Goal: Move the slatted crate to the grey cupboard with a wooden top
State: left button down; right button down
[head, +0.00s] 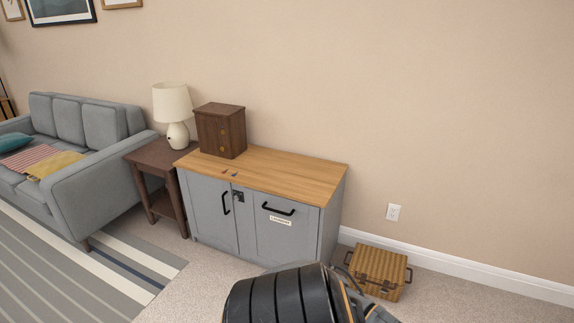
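The slatted crate (380,268) is a light brown wooden box with dark handles. It stands on the carpet by the wall, to the right of the cupboard. The grey cupboard (229,217) has two fronts with black handles and a wooden top (290,173). A dark ribbed part of my own body fills the bottom middle and comes close to the crate's left side. Neither gripper's fingers show.
A side table (150,160) with a white lamp (173,110) stands left of the cupboard. A grey sofa (85,150) and a striped rug (90,260) are at the left. The middle and right of the wooden top are clear. Bare carpet lies right of the crate.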

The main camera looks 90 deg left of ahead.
aim_at(286, 170)
jog(key=u, duration=1.4)
jog(key=i+j+u, duration=0.25)
jog(key=j+u, duration=0.15)
jog(key=i+j+u, duration=0.25)
jog(key=u, duration=0.15)
jog(key=i+j, duration=1.75)
jog(key=i, duration=0.2)
